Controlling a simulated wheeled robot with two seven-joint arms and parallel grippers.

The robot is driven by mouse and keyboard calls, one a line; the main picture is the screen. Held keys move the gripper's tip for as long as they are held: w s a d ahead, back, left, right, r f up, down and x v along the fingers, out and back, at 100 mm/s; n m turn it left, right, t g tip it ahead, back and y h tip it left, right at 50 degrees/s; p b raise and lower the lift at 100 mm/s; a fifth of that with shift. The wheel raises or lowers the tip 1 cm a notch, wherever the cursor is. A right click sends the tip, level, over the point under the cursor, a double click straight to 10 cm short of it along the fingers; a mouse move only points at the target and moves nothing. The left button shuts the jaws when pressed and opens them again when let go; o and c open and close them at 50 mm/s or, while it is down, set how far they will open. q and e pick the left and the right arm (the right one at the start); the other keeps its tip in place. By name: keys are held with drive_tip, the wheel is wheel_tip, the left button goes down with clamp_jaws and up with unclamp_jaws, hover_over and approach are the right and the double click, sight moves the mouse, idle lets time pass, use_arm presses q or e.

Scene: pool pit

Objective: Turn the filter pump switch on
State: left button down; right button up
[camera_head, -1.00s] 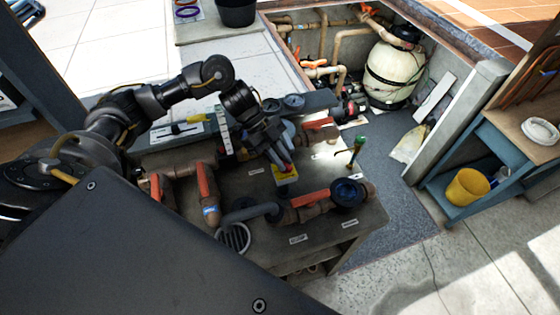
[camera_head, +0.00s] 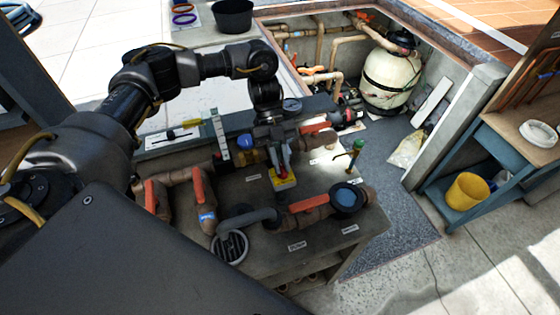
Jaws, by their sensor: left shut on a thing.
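A small yellow box with a red part on it (camera_head: 284,179), which looks like the pump switch, sits on the grey bench top (camera_head: 262,208). My left gripper (camera_head: 281,163) points down onto it from above. Its fingers are closed at the red part, and they hide most of it. I cannot tell which way the switch is set. My right gripper is not in view.
Brown pipes with orange-red handles (camera_head: 203,187) stand around the switch on the bench. A round black fitting with a blue centre (camera_head: 346,197) is at the right. A cream filter tank (camera_head: 391,78) stands in the pit behind. A yellow bucket (camera_head: 467,190) is on the shelf.

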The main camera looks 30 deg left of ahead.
use_arm(q)
drive_tip(key=shift+s+f, duration=0.15)
drive_tip(key=c, duration=1.4)
unclamp_jaws()
drive_tip(key=b+v, duration=0.3)
drive_tip(key=v, duration=0.8)
drive_tip(key=shift+d+f, duration=0.1)
drive_tip(key=shift+d, duration=0.05)
